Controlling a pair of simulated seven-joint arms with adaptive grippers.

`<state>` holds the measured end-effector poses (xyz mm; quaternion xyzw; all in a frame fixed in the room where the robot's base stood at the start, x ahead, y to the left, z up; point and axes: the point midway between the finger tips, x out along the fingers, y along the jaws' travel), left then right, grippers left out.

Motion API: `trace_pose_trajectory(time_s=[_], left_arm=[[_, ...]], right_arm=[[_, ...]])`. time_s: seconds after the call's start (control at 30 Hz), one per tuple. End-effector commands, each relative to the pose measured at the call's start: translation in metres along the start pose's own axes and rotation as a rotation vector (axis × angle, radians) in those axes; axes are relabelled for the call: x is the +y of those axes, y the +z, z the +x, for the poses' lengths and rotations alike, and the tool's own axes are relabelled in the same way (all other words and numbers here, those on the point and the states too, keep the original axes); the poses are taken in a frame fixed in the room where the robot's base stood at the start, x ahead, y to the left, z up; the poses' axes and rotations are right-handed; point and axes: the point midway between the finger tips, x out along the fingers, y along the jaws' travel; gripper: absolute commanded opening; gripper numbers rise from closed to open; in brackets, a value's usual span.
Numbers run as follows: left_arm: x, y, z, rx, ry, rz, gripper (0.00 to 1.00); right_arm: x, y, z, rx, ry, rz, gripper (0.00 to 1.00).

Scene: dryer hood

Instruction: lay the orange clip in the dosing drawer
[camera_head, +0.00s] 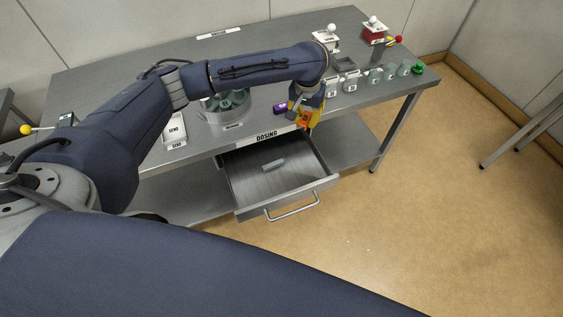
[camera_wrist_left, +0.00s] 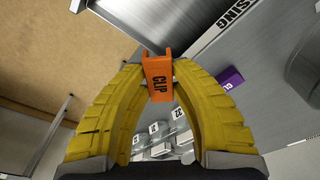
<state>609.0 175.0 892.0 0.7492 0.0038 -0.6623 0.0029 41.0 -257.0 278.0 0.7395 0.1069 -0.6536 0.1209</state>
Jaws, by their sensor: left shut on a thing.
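In the head view the left gripper (camera_head: 305,113) is at the table's front edge, right of the DOSING label, with a little of the orange clip (camera_head: 303,123) showing. The dosing drawer (camera_head: 250,190) is pulled out below the label. A small grey bar-like piece shows on its floor. The clip is above and beyond the drawer's back right corner. My right gripper is not seen.
A purple block (camera_head: 280,109) lies on the table (camera_head: 261,70) just left of the left gripper; it also shows in the left wrist view (camera_wrist_left: 231,79). Labelled containers and pale green cups (camera_head: 389,71) stand to the right. A round tray (camera_head: 222,115) of green items stands left. The floor before the drawer is clear.

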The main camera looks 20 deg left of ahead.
Motion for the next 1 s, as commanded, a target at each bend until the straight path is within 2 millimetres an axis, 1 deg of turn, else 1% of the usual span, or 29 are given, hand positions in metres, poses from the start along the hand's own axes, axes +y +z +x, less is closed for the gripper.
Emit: trace_pose_trajectory(time_s=[0.17, 0.4, 0.6, 0.7, 0.8, 1.0], left_arm=[[0.000, 0.006, 0.034, -0.007, 0.000, -0.011, 0.11], [0.000, 0.013, 0.087, -0.006, -0.001, -0.009, 0.11], [0.000, 0.017, 0.125, -0.004, -0.001, -0.009, 0.11], [0.000, 0.018, 0.138, -0.003, -0.001, -0.007, 0.11], [0.000, 0.019, 0.146, -0.003, 0.000, -0.007, 0.11], [0.000, 0.020, 0.155, -0.002, 0.000, -0.008, 0.11]], right_arm=[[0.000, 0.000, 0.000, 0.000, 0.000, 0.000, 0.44], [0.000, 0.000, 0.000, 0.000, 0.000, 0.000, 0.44], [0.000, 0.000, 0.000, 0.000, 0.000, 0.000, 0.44], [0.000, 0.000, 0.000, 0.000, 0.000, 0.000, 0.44], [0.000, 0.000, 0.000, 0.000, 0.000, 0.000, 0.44], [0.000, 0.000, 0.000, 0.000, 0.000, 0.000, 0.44]])
